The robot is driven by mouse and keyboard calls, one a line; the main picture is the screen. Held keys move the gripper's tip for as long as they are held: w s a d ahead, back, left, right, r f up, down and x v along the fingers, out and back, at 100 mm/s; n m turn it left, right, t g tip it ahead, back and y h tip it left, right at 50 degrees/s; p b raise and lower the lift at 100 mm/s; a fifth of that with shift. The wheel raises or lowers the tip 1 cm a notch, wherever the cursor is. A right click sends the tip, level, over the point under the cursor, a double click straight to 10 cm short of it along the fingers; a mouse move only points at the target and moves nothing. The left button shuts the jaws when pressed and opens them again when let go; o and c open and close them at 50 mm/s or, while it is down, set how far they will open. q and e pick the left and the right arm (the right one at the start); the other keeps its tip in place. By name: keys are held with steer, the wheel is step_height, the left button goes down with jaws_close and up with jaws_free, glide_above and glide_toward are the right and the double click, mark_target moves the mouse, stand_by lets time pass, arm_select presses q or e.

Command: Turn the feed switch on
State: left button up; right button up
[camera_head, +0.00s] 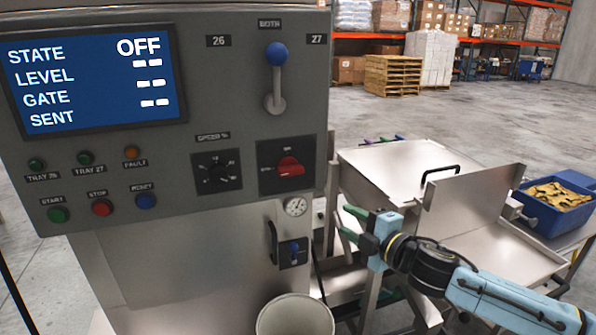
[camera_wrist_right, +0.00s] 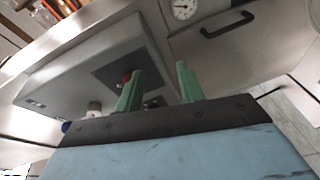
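A grey control panel (camera_head: 235,110) carries a red rotary switch (camera_head: 290,167) on a dark square plate, its lettering too small to read surely. The red switch also shows in the right wrist view (camera_wrist_right: 127,77), partly hidden behind a finger. A small blue toggle (camera_head: 294,247) sits on a dark plate lower on the cabinet. I cannot tell from the labels which is the feed switch. The display (camera_head: 95,80) reads STATE OFF. My right gripper (camera_head: 348,220) is open and empty, right of and below the red switch, apart from the panel. My left gripper is out of view.
A blue-knobbed lever (camera_head: 276,58) and a black dial (camera_head: 216,172) are near the red switch. A round gauge (camera_head: 296,206) and a black handle (camera_head: 273,242) sit below. A pale bucket (camera_head: 296,315) stands under them. A steel hopper (camera_head: 395,165) is at right.

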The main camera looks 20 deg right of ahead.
mark_target(294, 173)
steer(key=s+a+r+n+y, duration=0.2)
steer(key=s+a+r+n, duration=0.15)
steer(key=r, duration=0.55)
steer(key=p+x, duration=0.4)
steer(key=x, duration=0.9)
steer(key=shift+w+a+r, duration=0.1)
steer(key=shift+w+a, duration=0.1)
steer(key=shift+a, duration=0.1)
steer(key=shift+c, duration=0.5)
jaws_close()
